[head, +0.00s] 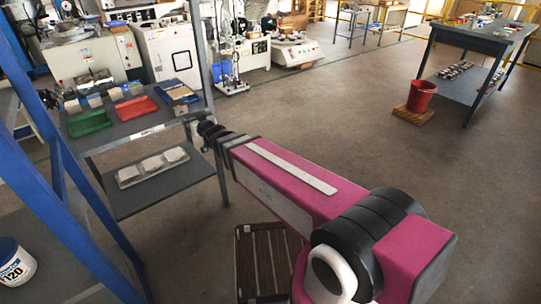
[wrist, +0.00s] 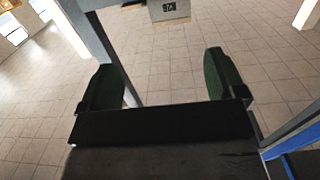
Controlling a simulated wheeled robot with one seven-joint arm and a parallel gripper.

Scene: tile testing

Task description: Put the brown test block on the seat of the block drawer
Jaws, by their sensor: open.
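My gripper (wrist: 160,75) is open in the wrist view, its two dark green fingers apart with nothing between them. In the head view my arm reaches left to the front right corner of the grey shelf unit, and its end is small there. A pale block with a dark printed label (wrist: 168,9) shows at the top edge of the wrist view, beyond the fingertips and cut off. I cannot tell the brown test block for certain. A blue tray with brownish contents (head: 178,93) lies on the upper shelf; I cannot tell whether it is the block drawer.
The upper shelf (head: 130,130) also holds a green tray (head: 88,124), a red tray (head: 135,108) and several small blocks behind. Three pale tiles (head: 152,167) lie on the lower shelf. A blue upright (head: 40,180) stands at left. A brown slatted crate (head: 262,262) stands below my arm.

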